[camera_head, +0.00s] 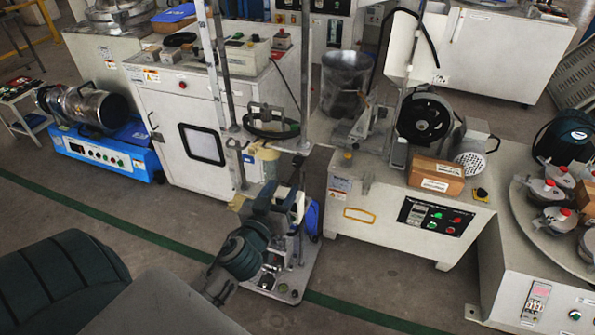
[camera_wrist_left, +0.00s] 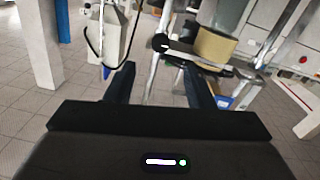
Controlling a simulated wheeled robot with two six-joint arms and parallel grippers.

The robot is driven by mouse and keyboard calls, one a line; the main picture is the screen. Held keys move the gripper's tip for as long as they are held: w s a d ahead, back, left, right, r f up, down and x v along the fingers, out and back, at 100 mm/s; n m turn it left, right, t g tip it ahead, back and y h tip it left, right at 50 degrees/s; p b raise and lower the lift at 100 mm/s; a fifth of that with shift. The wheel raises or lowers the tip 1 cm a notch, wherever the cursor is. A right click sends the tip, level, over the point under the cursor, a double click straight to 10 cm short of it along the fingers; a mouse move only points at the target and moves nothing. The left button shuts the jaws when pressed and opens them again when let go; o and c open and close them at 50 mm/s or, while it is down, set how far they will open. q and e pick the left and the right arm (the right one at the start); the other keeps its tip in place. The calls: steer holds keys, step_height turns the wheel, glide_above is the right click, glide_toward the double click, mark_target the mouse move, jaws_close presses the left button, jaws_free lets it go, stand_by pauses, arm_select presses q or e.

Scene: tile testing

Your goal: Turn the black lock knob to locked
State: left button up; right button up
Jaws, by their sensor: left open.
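My left gripper (camera_head: 278,193) reaches in at a metal stand with upright posts (camera_head: 222,90) in the head view. In the left wrist view, its two dark fingers (camera_wrist_left: 160,85) are wide apart with nothing between them. A black part (camera_wrist_left: 180,50), perhaps the lock knob or its lever, lies ahead of the fingers against a metal post. I cannot tell its lock position. A tan cylinder (camera_wrist_left: 215,46) is beside it and also shows in the head view (camera_head: 266,153). My arm hides part of the stand. My right gripper is not in view.
A white cabinet (camera_head: 165,105) stands behind the stand. A machine with a black wheel (camera_head: 424,118) and a control panel (camera_head: 436,217) is close on the right. A blue-based device (camera_head: 105,150) is at the left. Open floor (camera_head: 110,212) lies in front of the cabinet.

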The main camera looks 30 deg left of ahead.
mark_target(296, 164)
arm_select(q)
steer(key=p+x, duration=0.1)
steer(key=x, duration=0.8)
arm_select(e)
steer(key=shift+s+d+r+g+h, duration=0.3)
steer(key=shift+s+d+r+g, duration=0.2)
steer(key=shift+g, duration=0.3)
arm_select(q)
steer(key=shift+c, duration=0.2)
steer(key=c, duration=0.9)
